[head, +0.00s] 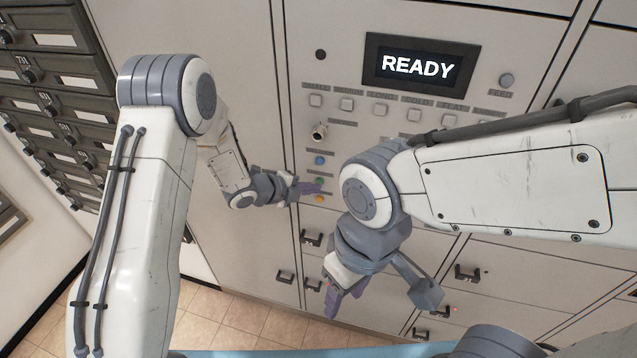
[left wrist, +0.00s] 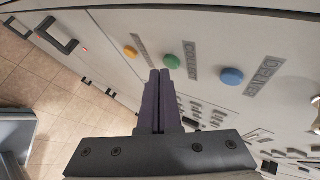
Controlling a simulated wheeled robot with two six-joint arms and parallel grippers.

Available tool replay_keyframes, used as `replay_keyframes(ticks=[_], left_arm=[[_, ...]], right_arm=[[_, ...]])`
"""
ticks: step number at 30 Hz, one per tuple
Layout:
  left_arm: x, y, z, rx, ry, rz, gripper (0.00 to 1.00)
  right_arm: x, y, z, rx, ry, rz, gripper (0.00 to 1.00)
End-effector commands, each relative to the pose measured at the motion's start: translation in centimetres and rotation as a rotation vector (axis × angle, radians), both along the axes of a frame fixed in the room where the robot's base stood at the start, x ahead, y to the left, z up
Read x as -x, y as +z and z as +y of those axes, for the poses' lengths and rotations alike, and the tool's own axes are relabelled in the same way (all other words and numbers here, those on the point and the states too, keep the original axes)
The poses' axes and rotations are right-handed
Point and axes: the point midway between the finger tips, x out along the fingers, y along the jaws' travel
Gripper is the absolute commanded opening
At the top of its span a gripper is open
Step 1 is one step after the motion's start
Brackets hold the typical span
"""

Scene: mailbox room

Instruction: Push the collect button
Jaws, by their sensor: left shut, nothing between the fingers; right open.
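A column of round buttons sits on the light grey panel: blue (head: 320,160), green (head: 319,181) and orange (head: 319,198). In the left wrist view the blue button (left wrist: 231,76), green button (left wrist: 172,62) and orange button (left wrist: 130,52) each have a grey label beside them. The green one's label (left wrist: 190,61) seems to read collect, but it is small. My left gripper (head: 318,188) is shut and empty, its tips right by the green button; contact cannot be told. It also shows in the left wrist view (left wrist: 160,73). My right gripper (head: 345,297) is open and empty, lower down.
A screen (head: 419,65) reads READY above a row of square buttons (head: 380,109). A metal knob or lock (head: 319,131) sits above the blue button. Drawer handles (head: 311,238) stick out below. Dark mailboxes (head: 60,75) stand at the left.

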Motion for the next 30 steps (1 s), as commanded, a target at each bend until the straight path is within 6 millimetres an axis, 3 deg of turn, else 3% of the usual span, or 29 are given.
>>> replay_keyframes(ticks=[30], left_arm=[[-0.77, 0.0, -0.28, 0.0, -0.001, 0.0, 0.0]], right_arm=[[0.0, -0.2, 0.0, 0.0, 0.0, 0.0, 0.5]])
